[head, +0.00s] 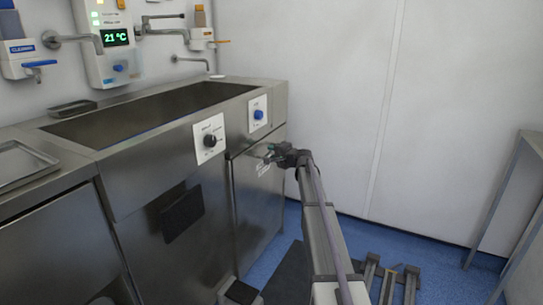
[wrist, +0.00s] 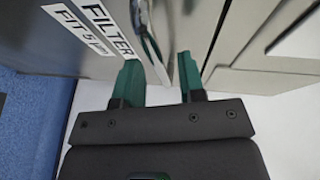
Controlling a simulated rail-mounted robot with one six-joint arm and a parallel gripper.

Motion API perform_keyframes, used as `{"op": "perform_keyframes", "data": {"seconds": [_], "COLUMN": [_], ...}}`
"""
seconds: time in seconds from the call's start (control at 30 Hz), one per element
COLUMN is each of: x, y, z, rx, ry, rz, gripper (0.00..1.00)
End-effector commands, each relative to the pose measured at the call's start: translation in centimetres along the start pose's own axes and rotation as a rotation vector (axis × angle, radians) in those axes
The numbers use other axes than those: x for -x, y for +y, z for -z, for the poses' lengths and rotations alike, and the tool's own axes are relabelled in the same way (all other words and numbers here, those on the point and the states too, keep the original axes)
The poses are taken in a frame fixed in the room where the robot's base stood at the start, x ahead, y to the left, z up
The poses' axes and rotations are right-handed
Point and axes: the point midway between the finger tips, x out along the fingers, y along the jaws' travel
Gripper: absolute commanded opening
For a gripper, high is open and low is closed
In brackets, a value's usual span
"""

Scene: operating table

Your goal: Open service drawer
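The service drawer is taken to be the tall steel front (head: 258,205) at the right end of the sink unit; it sits flush with the unit and looks shut. It carries a white label, which in the wrist view (wrist: 92,30) reads "FILTER FIT 5 µm". A metal bar handle (wrist: 150,42) stands out from the front beside the label. My gripper (wrist: 158,68) is open, its two green fingers on either side of the handle's near end, with gaps visible. In the head view my gripper (head: 268,152) is at the upper part of the front, partly hiding the handle.
A steel table (head: 520,180) stands at the far right. A white wall is behind.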

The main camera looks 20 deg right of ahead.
Motion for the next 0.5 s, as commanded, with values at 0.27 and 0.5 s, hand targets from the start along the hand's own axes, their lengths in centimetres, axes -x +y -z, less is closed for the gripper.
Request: {"op": "perform_keyframes", "data": {"seconds": [0.27,0.5], "x": [-1.71,-1.67], "y": [-0.02,-0.01], "z": [-0.04,-0.04], "rx": [0.000,0.000], "ry": [0.000,0.000], "rz": [0.000,0.000], "gripper": [0.37,0.21]}}
